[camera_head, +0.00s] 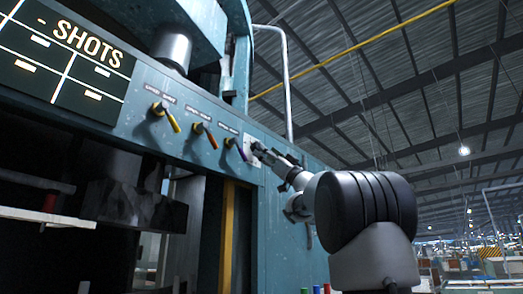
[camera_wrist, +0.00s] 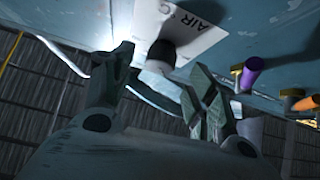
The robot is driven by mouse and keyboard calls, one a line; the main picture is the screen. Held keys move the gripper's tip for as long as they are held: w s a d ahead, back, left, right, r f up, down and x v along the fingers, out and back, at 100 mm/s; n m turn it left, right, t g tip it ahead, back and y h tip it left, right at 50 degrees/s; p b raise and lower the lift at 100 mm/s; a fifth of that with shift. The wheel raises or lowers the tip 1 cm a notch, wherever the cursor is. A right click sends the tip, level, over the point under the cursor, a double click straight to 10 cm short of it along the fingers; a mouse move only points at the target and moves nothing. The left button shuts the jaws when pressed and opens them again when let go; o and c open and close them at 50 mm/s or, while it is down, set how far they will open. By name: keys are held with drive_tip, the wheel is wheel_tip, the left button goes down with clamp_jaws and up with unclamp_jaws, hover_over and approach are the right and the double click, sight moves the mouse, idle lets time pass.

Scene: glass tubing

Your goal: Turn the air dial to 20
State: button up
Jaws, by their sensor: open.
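The air dial (camera_wrist: 161,55) is a small dark and pale knob on the blue panel, beside a white plate marked "AIR" (camera_wrist: 196,22) in the wrist view. My gripper (camera_wrist: 155,82) is open, with one finger on each side of the dial in that picture. I cannot tell whether either finger touches it. In the head view my gripper (camera_head: 262,151) is at the panel, just right of the purple lever, and hides most of the dial. A bit of the white plate (camera_head: 247,146) shows there. I cannot read the dial's setting.
A yellow lever (camera_head: 165,116), an orange lever (camera_head: 205,135) and a purple lever (camera_head: 236,148) line the panel left of my gripper. The purple lever (camera_wrist: 249,74) is close to one finger in the wrist view. A "SHOTS" display (camera_head: 72,50) is farther left. Open hall lies to the right.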

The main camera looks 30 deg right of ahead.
drive_tip(key=x, duration=0.3)
drive_tip(key=shift+w+a+r, duration=0.1)
drive_tip(key=shift+w+r, duration=0.1)
drive_tip(key=shift+r, duration=0.05)
drive_tip(key=shift+c, duration=0.5)
drive_tip(key=c, duration=0.9)
drive_tip(key=shift+n+g+y, duration=0.4)
drive_tip(key=shift+n+y, duration=0.2)
drive_tip(key=shift+w+d+r+n+g+y, duration=0.15)
drive_tip(key=shift+n+g+y, duration=1.3)
drive_tip(key=shift+n, duration=0.85)
drive_tip(key=shift+s+d+f+n+g+y, duration=0.1)
drive_tip(key=shift+n+g+y, duration=0.9)
drive_tip(key=shift+n+g, duration=1.05)
drive_tip(key=shift+w+d+r+n+g+y, duration=0.15)
drive_tip(key=shift+n+g+y, duration=1.15)
drive_tip(key=shift+n, duration=1.55)
